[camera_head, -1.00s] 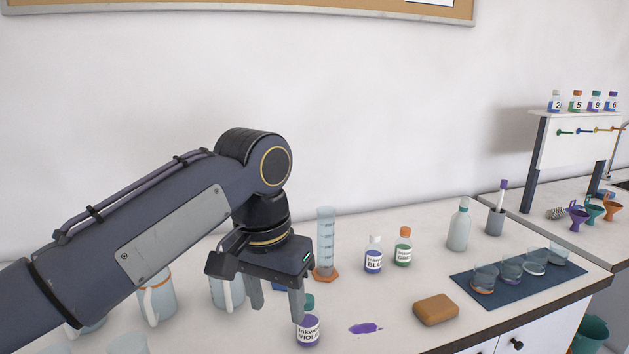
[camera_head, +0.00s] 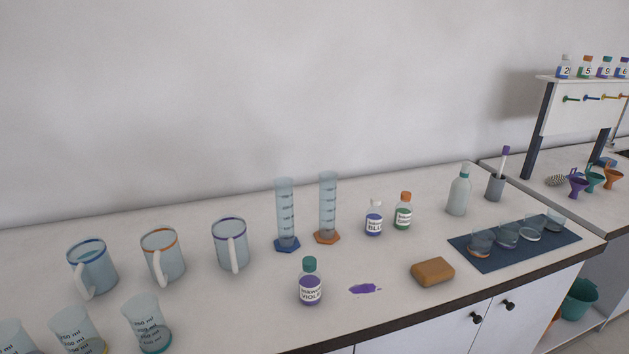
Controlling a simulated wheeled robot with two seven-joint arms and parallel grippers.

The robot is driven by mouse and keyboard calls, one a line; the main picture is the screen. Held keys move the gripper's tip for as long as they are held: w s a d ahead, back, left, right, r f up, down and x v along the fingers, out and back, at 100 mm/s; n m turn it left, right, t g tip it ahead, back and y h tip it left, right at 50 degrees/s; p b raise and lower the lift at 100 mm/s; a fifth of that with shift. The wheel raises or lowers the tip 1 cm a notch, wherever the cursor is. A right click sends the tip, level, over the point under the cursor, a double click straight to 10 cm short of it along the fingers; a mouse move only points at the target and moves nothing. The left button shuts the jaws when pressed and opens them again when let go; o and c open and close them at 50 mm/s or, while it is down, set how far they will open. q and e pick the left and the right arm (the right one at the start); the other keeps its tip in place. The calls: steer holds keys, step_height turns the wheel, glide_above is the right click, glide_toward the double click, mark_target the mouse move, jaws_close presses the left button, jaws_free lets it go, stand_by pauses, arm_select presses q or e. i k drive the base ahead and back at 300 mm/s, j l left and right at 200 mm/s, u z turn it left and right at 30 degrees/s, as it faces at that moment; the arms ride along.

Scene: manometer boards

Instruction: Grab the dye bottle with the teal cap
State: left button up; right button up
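The dye bottle with the teal cap (camera_head: 310,283) stands upright on the white counter, near its front edge. Its label is white and its contents look violet. Neither of my grippers is in view, and nothing touches the bottle. A larger clear bottle with a teal cap (camera_head: 458,194) stands farther back on the right, without a visible label.
A violet spill (camera_head: 365,289) lies right of the bottle, with a brown sponge (camera_head: 432,272) beyond it. Jugs (camera_head: 163,256) and beakers (camera_head: 148,325) are to the left.

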mark_target(309, 282)
steer(key=i+j+u, duration=0.15)
steer(key=j, duration=0.3)
steer(key=j+u, duration=0.15)
steer(key=j, duration=0.3)
steer(key=i+j+u, duration=0.15)
steer(key=j, duration=0.3)
